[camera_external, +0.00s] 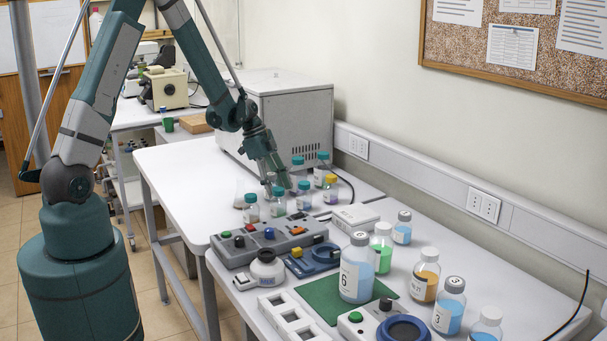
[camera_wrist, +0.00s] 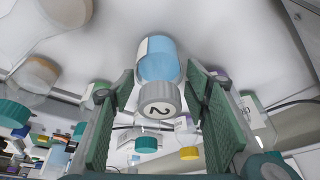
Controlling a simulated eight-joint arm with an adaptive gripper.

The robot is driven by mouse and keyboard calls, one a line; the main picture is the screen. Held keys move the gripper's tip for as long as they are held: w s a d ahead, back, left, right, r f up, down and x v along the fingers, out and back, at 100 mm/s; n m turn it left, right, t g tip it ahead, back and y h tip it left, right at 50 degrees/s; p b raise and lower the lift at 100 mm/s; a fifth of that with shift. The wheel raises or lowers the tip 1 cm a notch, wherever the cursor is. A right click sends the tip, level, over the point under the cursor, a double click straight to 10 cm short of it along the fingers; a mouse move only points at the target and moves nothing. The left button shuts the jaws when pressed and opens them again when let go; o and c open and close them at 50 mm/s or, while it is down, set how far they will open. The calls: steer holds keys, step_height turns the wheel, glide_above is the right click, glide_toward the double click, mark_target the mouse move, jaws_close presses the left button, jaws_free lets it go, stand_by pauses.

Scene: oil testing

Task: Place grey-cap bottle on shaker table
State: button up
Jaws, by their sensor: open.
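In the wrist view a bottle (camera_wrist: 158,62) with blue liquid and a grey cap marked 2 sits between the fingers of my gripper (camera_wrist: 158,80). The fingers stand apart on either side of it, with gaps visible. In the external view my gripper (camera_external: 281,184) reaches down among small bottles on the white table; bottle 2 is hard to make out there. Other grey-capped bottles stand at the front right, including one marked 6 (camera_external: 356,268) and one marked 3 (camera_external: 449,307). Which device is the shaker table is unclear; a grey unit with coloured knobs (camera_external: 268,243) stands nearest my gripper.
Several teal-capped bottles (camera_external: 278,205) and a yellow-capped bottle (camera_external: 330,190) crowd around my gripper. A large grey box (camera_external: 290,115) stands behind. A blue device (camera_external: 317,260), a green mat (camera_external: 318,297) and a round-topped device (camera_external: 403,330) occupy the front table.

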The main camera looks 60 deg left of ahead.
steer(key=shift+v, duration=5.75)
steer(key=shift+s, duration=0.1)
steer(key=s+d+r+n+t+y, duration=0.1)
steer(key=s+d+r+n, duration=0.2)
steer(key=s+d+r, duration=0.3)
steer(key=s+d+r+n+y, duration=0.15)
steer(key=s+d+r, duration=0.25)
steer(key=d+r, duration=0.4)
steer(key=s+d+r+n+t, duration=0.1)
steer(key=s+d+r+n, duration=0.1)
steer(key=s, duration=0.6)
steer(key=s+d+r+n+t+y, duration=0.1)
steer(key=s+d+r+n+t, duration=0.1)
steer(key=s+d, duration=0.5)
steer(key=shift+s+r+n+t, duration=0.3)
steer(key=shift+s+r+n, duration=0.15)
steer(key=shift+n, duration=0.9)
